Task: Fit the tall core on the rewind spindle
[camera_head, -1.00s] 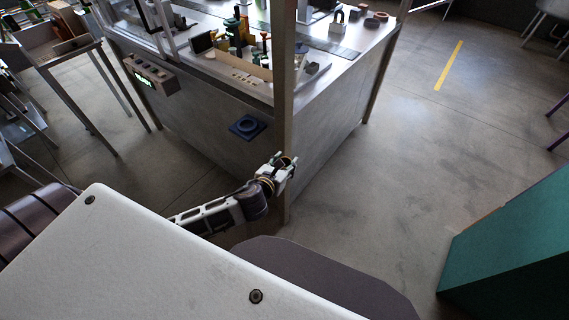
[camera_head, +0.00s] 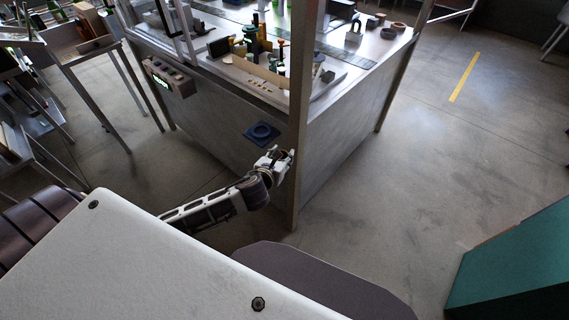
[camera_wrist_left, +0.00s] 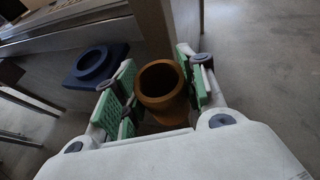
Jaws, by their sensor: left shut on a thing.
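My left gripper (camera_head: 285,157) is low at the near corner of the machine, in front of its side panel. In the left wrist view the green-padded fingers (camera_wrist_left: 158,88) are shut on a hollow brown core (camera_wrist_left: 160,78), its open end facing the camera. The far end of the core is hidden. A blue square plate with a raised ring (camera_head: 262,133) sits on the machine's side panel, apart from the gripper; it also shows in the left wrist view (camera_wrist_left: 98,62). I cannot make out for certain which part is the rewind spindle. My right gripper is not in view.
A metal corner post (camera_head: 297,150) stands close beside the left gripper. The machine top (camera_head: 330,75) carries several small parts. A control box (camera_head: 170,78) is on the side panel. A side table (camera_head: 85,50) stands left, a green block (camera_head: 515,265) right.

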